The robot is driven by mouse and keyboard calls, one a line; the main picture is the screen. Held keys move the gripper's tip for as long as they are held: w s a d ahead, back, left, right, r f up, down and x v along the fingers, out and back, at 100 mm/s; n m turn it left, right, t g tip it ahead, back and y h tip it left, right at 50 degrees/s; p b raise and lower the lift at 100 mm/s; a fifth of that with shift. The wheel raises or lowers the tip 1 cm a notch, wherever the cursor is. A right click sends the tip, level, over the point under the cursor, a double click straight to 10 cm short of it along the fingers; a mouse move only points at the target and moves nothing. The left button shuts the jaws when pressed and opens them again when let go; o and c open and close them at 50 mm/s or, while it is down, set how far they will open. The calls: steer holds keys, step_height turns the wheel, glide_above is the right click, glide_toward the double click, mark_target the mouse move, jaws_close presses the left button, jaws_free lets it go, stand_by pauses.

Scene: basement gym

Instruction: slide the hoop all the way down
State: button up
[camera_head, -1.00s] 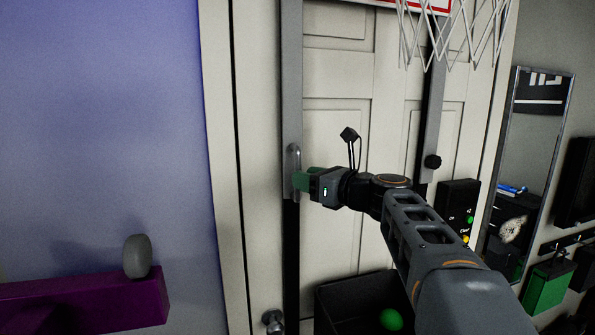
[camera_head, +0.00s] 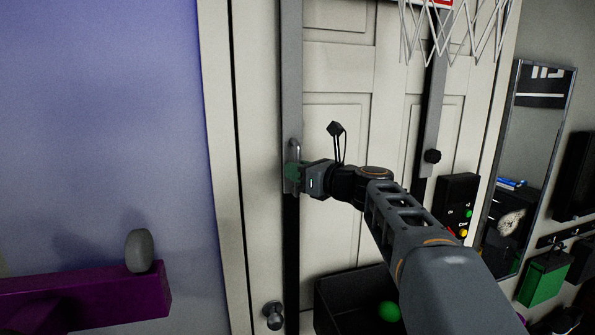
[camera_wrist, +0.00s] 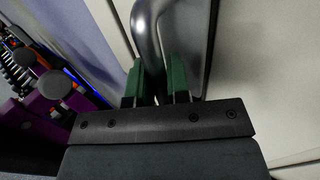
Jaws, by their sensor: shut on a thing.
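The hoop's white net (camera_head: 455,28) hangs at the top of the head view, in front of a pale panelled door. Only the bottom edge of its red-and-white board (camera_head: 440,3) shows, and the rim is out of view. A grey upright (camera_head: 291,80) runs down the door's left side and carries a rounded metal handle (camera_head: 295,150). My gripper (camera_head: 293,172) is at this handle with green fingers. In the wrist view, the gripper (camera_wrist: 157,82) has one finger on each side of the handle's bar (camera_wrist: 148,40) and is shut on it.
A black bin (camera_head: 345,300) with a green ball (camera_head: 389,311) stands below my arm. A black control box (camera_head: 458,203) and a mirror (camera_head: 540,130) are to the right. A purple beam (camera_head: 90,295) with a grey knob juts in at lower left. A round doorknob (camera_head: 272,315) is below the handle.

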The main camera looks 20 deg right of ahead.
jaws_close()
step_height(320, 180, down, 28)
steer(key=b, duration=2.2)
steer(key=shift+r, duration=0.15)
steer(key=o, duration=0.6)
jaws_free()
steer(key=shift+r, duration=0.1)
steer(key=v, duration=1.4)
steer(key=shift+a, duration=0.1)
